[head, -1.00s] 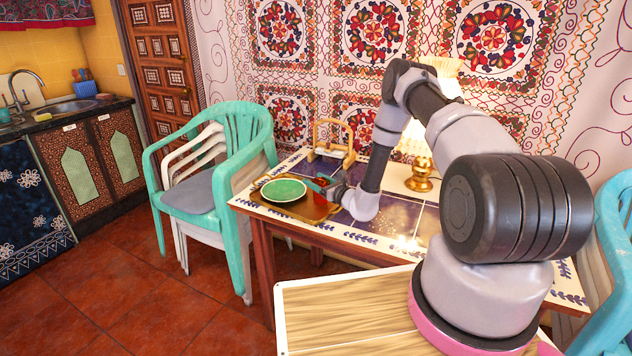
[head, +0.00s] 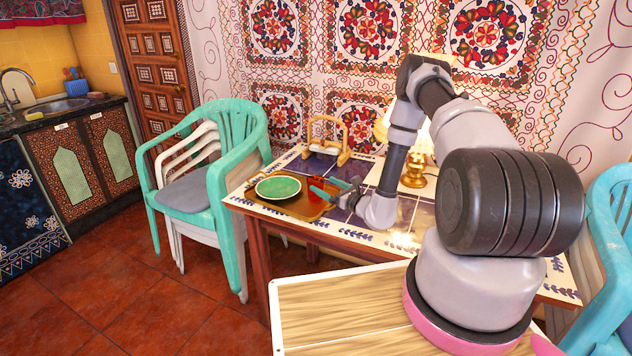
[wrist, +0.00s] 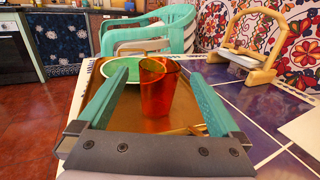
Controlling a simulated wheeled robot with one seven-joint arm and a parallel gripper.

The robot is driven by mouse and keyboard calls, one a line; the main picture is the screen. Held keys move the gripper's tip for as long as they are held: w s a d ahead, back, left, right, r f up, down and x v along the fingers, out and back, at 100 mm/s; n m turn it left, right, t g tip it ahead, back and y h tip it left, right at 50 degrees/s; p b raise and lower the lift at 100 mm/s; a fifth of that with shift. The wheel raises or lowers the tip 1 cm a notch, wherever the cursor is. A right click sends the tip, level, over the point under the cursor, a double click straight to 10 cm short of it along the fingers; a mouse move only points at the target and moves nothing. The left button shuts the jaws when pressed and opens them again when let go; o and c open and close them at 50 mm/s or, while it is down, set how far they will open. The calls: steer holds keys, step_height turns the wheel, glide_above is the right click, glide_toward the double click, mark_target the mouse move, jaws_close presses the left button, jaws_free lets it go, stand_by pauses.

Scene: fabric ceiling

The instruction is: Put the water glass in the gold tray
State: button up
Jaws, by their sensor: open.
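The water glass, an orange-red see-through tumbler (wrist: 158,92), stands upright on the gold tray (wrist: 112,108) in the wrist view. It shows small and red in the head view (head: 314,193), at the tray's right part. The gold tray (head: 302,212) lies on the tiled table's left end. My gripper (head: 332,188) is open and empty, with its teal fingers spread. In the wrist view the gripper (wrist: 158,80) has one finger on each side of the glass, with gaps between; the glass appears just beyond the fingers.
A green plate (head: 278,187) sits on the tray's left part. A wooden holder (head: 328,138) stands behind the tray, and a lit lamp with a gold base (head: 414,172) stands to the right. Stacked chairs (head: 215,175) are left of the table.

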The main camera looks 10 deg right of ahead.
steer(key=shift+v, duration=1.9)
steer(key=s+a+r+n+g+y, duration=0.1)
steer(key=a+r+n+g+y, duration=0.25)
steer(key=r, duration=0.55)
steer(key=s+a+r+n+g+y, duration=0.1)
steer(key=a+r+n+g+y, duration=0.3)
steer(key=r, duration=0.5)
steer(key=s+a+r+n+g+h, duration=0.35)
steer(key=s+r+n+g, duration=0.35)
steer(key=s+r+n, duration=0.4)
steer(key=s+d+r+n+t+h, duration=0.3)
steer(key=s+d+r+h, duration=0.2)
steer(key=s+r, duration=0.3)
steer(key=s+d+r+n+t+h, duration=0.3)
steer(key=s+d+r+h, duration=0.3)
steer(key=s, duration=0.5)
step_height(320, 180, up, 2)
steer(key=shift+d+r+n+h, duration=0.3)
steer(key=shift+d+n, duration=0.15)
steer(key=shift+d, duration=0.45)
steer(key=shift+t, duration=0.25)
